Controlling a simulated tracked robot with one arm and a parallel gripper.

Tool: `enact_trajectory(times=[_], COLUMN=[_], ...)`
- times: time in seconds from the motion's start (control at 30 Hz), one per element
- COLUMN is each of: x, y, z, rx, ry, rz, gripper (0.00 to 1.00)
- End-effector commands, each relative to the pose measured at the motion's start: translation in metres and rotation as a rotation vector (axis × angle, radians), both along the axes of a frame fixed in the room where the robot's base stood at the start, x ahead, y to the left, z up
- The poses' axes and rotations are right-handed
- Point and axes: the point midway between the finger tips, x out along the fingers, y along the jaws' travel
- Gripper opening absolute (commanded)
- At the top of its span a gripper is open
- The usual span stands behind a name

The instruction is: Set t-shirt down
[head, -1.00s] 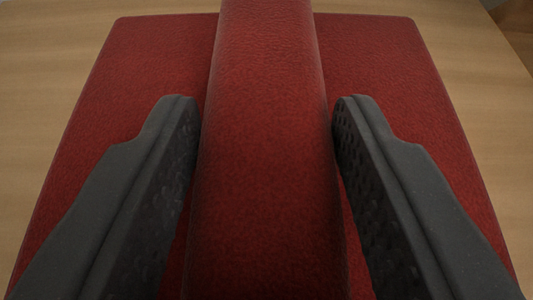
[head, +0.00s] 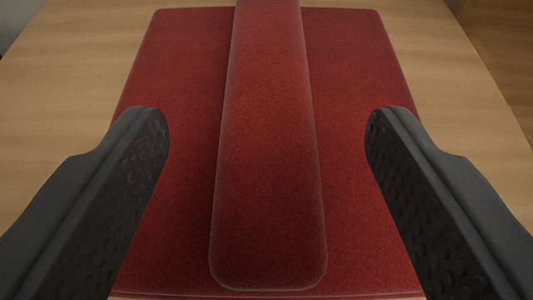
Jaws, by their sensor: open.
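The red t-shirt (head: 350,120) lies flat as a folded rectangle on a light wooden surface. A raised red strip (head: 268,170) with rounded near corners runs lengthwise along its middle and looks like part of it. My gripper (head: 267,125) is open, with one dark finger on each side of the strip. There is a clear gap between each finger and the strip, and nothing is held. The fingers hide parts of the shirt's left and right edges.
The wooden surface (head: 60,95) is bare to the left and right of the shirt. Its right edge shows at the upper right, with a darker brown area (head: 505,40) beyond it. A grey patch is at the upper left corner.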

Motion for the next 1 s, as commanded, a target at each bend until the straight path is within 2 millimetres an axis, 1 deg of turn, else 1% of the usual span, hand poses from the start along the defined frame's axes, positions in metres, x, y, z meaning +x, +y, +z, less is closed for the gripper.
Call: enact_trajectory(times=[0.03,0.2,0.4,0.5,0.77,0.83,0.87,0.93,1.0], x=[-0.008,-0.032,-0.049,-0.053,-0.054,-0.051,-0.048,-0.038,-0.022], y=[-0.001,0.000,0.000,0.000,0.000,0.000,0.000,-0.001,-0.002], z=[0.005,0.013,0.019,0.021,0.022,0.025,0.028,0.040,0.058], rx=[0.001,0.000,0.000,0.001,0.000,-0.002,-0.002,-0.008,-0.014], ry=[-0.001,0.003,0.003,0.002,-0.001,-0.002,-0.004,-0.013,-0.019], rz=[-0.002,0.000,0.000,0.000,-0.001,0.001,0.002,0.007,0.015], gripper=[0.62,0.62,0.62,0.62,0.62,0.62,0.62,0.62,0.62])
